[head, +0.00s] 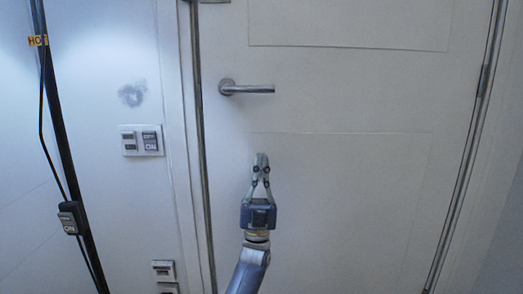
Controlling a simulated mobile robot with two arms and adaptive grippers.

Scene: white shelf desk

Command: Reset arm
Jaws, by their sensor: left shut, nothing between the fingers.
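My left gripper (261,160) is in the lower middle of the head view, pointing up with its fingertips together. It is shut and empty. It shows in front of the white door (350,190), below the door handle (247,89). I cannot tell how far it is from the door's surface. My right gripper is not in view.
A metal lever handle sits on the door's left side. A dark pole (58,120) with a cable and a switch box (71,218) stands at far left.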

